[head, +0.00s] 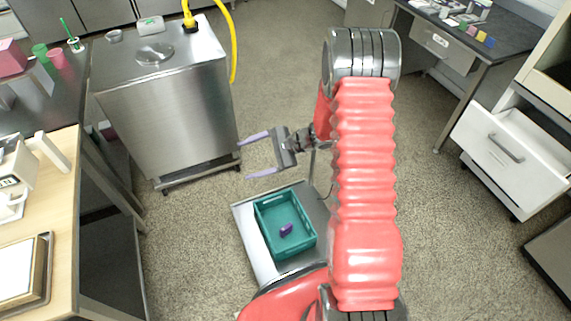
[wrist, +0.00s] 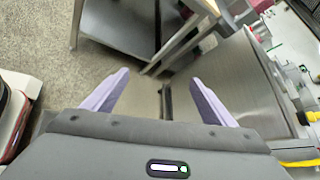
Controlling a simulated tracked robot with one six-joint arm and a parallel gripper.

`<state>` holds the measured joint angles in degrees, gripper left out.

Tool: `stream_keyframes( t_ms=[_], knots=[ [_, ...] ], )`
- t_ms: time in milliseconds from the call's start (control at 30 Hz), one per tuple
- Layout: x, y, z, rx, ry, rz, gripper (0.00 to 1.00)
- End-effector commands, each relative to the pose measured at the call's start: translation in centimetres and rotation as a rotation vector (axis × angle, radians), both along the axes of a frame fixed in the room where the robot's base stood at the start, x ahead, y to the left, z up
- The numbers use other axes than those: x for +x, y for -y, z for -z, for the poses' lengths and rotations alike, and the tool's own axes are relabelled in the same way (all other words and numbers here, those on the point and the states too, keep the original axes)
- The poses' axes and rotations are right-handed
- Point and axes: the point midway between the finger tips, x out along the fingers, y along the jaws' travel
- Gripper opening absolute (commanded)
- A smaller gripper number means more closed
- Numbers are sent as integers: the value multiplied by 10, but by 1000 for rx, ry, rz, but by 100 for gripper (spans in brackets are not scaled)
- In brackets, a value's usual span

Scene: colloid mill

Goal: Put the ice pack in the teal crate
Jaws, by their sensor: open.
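The teal crate (head: 263,237) stands on a grey platform in the lower middle of the head view. A small purple object (head: 286,230) lies inside it. A flat white and green item (head: 151,25) lies on top of the steel cabinet and may be the ice pack; I cannot tell for sure. My gripper (head: 245,161) is open and empty, beside the steel cabinet and above the far side of the crate. In the wrist view its two lilac fingers (wrist: 161,76) are spread with nothing between them.
The steel cabinet (head: 165,115) stands left of my gripper, with a yellow hose (head: 233,45) rising from its top. A dark bench and a wooden table (head: 55,215) line the left. A white drawer unit (head: 505,150) stands right. Open floor lies between.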

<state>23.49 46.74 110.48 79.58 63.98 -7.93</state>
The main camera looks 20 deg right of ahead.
Motion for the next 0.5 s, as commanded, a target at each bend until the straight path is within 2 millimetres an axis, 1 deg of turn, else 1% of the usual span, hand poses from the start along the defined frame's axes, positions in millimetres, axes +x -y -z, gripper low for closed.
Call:
stream_keyframes(
  t_ms=[33,100,267,500],
  knots=[
    [-4,-6,-15,-24,17,-35,79],
    [-11,-13,-31,-59,35,-84,79],
    [-29,-27,-65,-141,75,-190,79],
    [-61,-42,-112,-274,142,-342,79]
  ],
)
